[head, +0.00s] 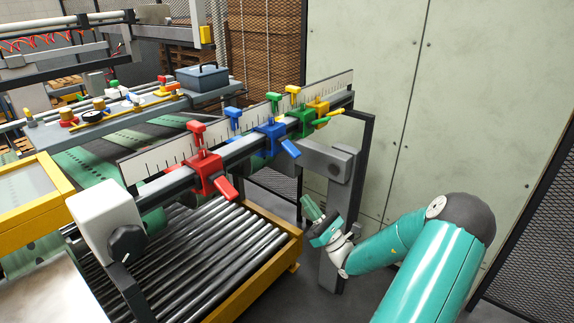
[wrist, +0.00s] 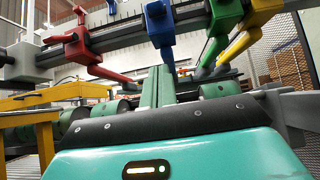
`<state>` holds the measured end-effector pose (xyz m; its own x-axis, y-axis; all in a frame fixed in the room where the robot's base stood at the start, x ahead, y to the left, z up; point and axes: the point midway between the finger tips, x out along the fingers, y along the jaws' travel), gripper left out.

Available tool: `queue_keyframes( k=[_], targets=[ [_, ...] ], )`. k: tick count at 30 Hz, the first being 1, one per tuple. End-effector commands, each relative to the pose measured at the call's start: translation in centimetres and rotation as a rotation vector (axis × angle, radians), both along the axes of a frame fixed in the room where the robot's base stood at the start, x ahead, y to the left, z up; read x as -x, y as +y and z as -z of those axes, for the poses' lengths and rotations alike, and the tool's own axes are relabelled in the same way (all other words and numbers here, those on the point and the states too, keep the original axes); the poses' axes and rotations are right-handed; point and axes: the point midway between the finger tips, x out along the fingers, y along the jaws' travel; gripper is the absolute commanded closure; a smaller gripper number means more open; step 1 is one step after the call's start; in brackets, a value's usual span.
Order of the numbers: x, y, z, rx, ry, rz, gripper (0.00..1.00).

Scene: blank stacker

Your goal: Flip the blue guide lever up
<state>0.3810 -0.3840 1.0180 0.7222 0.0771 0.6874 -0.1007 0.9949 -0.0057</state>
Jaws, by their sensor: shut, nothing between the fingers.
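The blue guide clamp (head: 270,134) sits on the long rail between the red and green clamps. Its blue lever (head: 290,148) slants down to the right. In the wrist view the blue lever (wrist: 168,57) hangs down from the blue clamp block (wrist: 160,22). My gripper (head: 309,204) is shut and empty, below the rail and the blue lever in the head view. In the wrist view its green fingers (wrist: 157,88) point up, with their tips close beneath or beside the blue lever's end. I cannot tell whether they touch.
The red lever (head: 227,188) hangs at the left. The green lever (head: 320,122) and yellow lever (head: 336,112) are close together at the right. A grey post (head: 340,215) stands beside my gripper. Rollers (head: 215,260) lie below left.

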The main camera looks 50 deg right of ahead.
Motion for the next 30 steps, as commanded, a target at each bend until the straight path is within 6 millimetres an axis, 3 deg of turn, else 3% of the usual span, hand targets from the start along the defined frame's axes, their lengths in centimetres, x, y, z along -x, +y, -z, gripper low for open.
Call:
queue_keyframes(
  k=[14,20,30],
  targets=[
    [0.6,-0.6,-0.2,-0.008,-0.008,0.019,1.0],
    [-1.4,-0.3,-1.9,-0.005,-0.01,0.016,1.0],
    [-6.4,0.1,-6.6,-0.005,-0.01,0.014,1.0]
  ],
)
